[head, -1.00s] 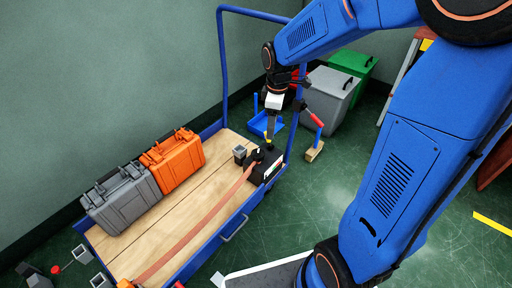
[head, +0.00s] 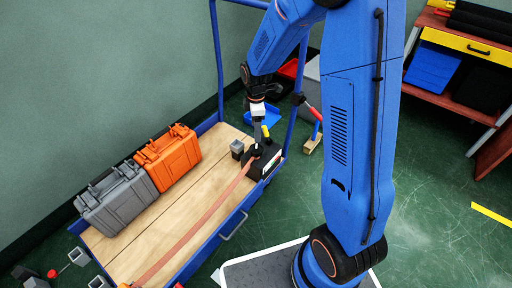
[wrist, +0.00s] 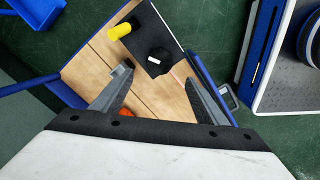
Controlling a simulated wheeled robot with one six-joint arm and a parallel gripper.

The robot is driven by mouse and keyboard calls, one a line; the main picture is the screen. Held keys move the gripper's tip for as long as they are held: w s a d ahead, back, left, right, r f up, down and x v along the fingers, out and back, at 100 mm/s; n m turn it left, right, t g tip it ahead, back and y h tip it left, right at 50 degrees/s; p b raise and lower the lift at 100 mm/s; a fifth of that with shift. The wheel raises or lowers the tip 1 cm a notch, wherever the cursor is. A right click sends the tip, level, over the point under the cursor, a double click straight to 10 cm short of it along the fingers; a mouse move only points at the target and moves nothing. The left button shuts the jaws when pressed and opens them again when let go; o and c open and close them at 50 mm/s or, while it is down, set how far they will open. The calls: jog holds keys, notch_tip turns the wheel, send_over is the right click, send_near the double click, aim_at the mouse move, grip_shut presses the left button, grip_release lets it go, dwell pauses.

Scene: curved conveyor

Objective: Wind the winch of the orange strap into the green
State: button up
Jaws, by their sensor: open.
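The winch (head: 264,161) is a black box at the far right corner of the cart's wooden deck, with a pale gauge face carrying small colour marks. The orange strap (head: 192,228) runs from it along the deck to the near end. In the wrist view the winch (wrist: 152,22) has a yellow grip (wrist: 119,32) and a black knob (wrist: 160,59). My gripper (head: 257,142) is above the winch, pointing down. In the wrist view my gripper (wrist: 158,73) is open, with the knob showing between and beyond its fingertips. Contact cannot be told. The gauge reading is too small to read.
Grey (head: 117,199) and orange (head: 168,157) cases stand along the deck's left side. The blue cart frame (head: 218,65) rises at the back.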

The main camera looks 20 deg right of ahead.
aim_at(256, 148)
notch_tip(256, 148, down, 12)
jog(key=shift+r, duration=0.1)
dwell(0.4)
jog(key=c, duration=1.1)
